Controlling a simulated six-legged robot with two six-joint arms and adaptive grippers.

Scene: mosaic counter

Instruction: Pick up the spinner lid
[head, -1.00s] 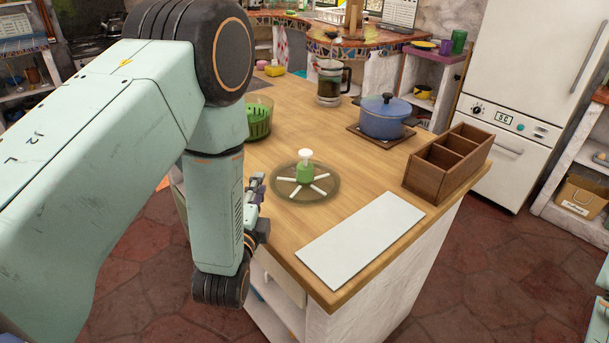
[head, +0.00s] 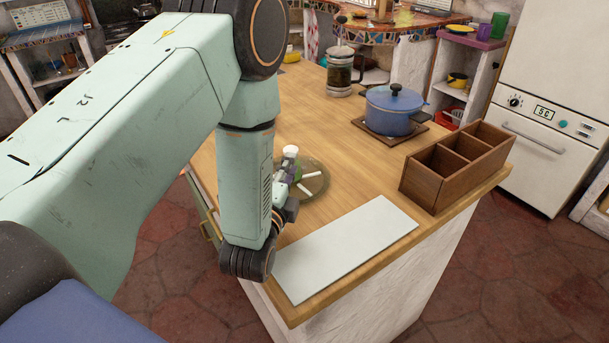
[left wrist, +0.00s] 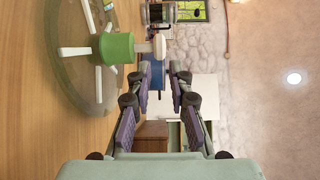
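The spinner lid (head: 316,187) is a round, see-through disc with white spokes, a green hub and a white knob on top. It lies flat on the wooden counter, its left part hidden behind my left arm and gripper in the head view. In the left wrist view the lid (left wrist: 72,62) is at the upper left, with its green hub (left wrist: 117,48) and white knob (left wrist: 159,46) pointing right. My left gripper (left wrist: 160,88) is open and empty, its fingers apart, with the knob just beyond the tips. In the head view it (head: 286,188) is beside the hub. My right gripper is out of view.
A white board (head: 345,248) lies at the counter's front edge. A wooden divided box (head: 430,185) stands at the right, and a blue pot (head: 390,118) on a wooden trivet behind. A French press (head: 340,72) stands further back. The counter between them is clear.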

